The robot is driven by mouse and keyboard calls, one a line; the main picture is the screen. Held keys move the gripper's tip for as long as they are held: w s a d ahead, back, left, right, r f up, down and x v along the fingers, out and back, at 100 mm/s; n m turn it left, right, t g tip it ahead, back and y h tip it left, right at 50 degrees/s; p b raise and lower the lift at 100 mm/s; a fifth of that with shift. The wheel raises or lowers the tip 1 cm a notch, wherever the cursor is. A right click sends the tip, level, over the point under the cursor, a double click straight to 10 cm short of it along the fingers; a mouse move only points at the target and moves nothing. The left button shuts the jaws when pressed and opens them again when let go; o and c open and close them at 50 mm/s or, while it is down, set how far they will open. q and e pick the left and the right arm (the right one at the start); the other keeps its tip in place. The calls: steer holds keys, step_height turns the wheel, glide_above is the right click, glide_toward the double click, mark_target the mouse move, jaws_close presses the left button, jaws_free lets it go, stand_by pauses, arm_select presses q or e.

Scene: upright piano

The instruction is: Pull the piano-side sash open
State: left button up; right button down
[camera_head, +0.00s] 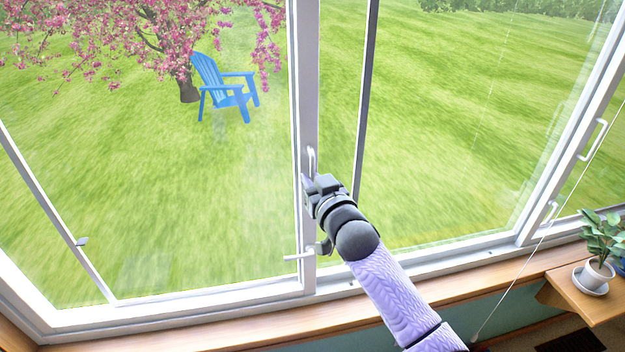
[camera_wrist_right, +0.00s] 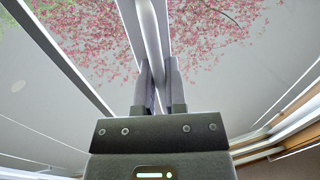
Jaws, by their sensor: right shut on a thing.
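A white-framed window sash fills the middle of the head view, with its upright stile (camera_head: 303,90) near the centre. A white vertical pull handle (camera_head: 311,160) is on that stile. My right gripper (camera_head: 311,182) is at the handle and shut on it, hiding its lower part. In the right wrist view, the two dark fingers (camera_wrist_right: 160,88) stand on either side of a pale upright bar (camera_wrist_right: 152,35). A second dark-edged upright (camera_head: 364,100) stands right of the stile, with glass or an opening between; I cannot tell which. My left gripper is not in view.
A white lever (camera_head: 298,257) sticks out low on the stile, close to my forearm. The wooden sill (camera_head: 250,323) runs below. At right are another handle (camera_head: 592,140), a hanging cord (camera_head: 525,258) and a potted plant (camera_head: 597,270) on a wooden shelf.

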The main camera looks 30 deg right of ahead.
stand_by(0.8)
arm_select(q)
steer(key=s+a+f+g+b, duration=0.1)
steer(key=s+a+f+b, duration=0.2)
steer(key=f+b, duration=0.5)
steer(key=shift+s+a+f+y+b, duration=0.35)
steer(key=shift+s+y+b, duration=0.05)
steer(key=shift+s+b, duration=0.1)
arm_select(e)
steer(key=s+d, duration=0.3)
steer(key=d, duration=1.1)
steer(key=s+d, duration=0.4)
steer(key=d, duration=1)
steer(key=shift+s, duration=0.15)
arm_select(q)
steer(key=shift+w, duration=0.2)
